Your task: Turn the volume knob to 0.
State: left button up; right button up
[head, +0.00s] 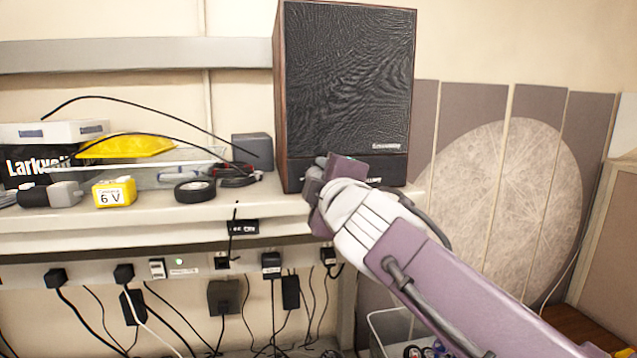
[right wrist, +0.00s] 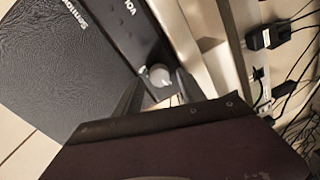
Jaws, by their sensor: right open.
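A tall dark speaker (head: 345,75) with wooden sides stands at the right end of the shelf. In the right wrist view the speaker (right wrist: 60,60) fills the left side, and its lower front strip bears the letters VOL. A small light-grey volume knob (right wrist: 160,75) sits on that strip beside the letters. My right gripper (head: 322,172) is in front of the speaker's lower front and hides the knob in the head view. In the right wrist view its open fingers (right wrist: 158,92) lie on either side of the knob; I cannot tell whether they touch it. My left gripper is not in view.
The shelf (head: 150,218) holds a yellow 6 V battery (head: 115,192), a black tape roll (head: 195,190), a clear tray and a dark box (head: 252,150). Below it a power strip carries several plugs and hanging cables. A round panel (head: 505,200) stands at the right.

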jog(key=b+v, duration=0.3)
jog(key=v, duration=0.5)
jog(key=w+d+f+m+g+h+b, duration=0.25)
jog(key=d+f, duration=0.25)
jog(key=f, duration=0.8)
jog(key=w+d+f+m+g+h+b, duration=0.1)
jog(key=w+d+f+g+h+b, duration=0.3)
jog(key=f, duration=0.9)
jog(key=d+f+m+g+y+b, duration=0.15)
jog(key=d+f, duration=0.45)
jog(key=f, duration=0.7)
jog(key=s+d+f+m+g+b, duration=0.1)
jog(key=s+f+m+g, duration=0.1)
jog(key=s+f, duration=0.35)
jog(key=s+d+f+m+g+b, duration=0.1)
jog(key=s+f+m, duration=0.1)
jog(key=f, duration=0.6)
jog(key=s+d+f+m+g+b, duration=0.1)
jog(key=s+f+m+g, duration=0.15)
jog(key=f, duration=0.35)
jog(key=s+a+f+m+g+y, duration=0.1)
jog(key=s+a+f+m+g, duration=0.1)
jog(key=s+f+m, duration=0.4)
jog(key=s+f, duration=0.2)
jog(key=s, duration=0.3)
jog(key=shift+a, duration=0.15)
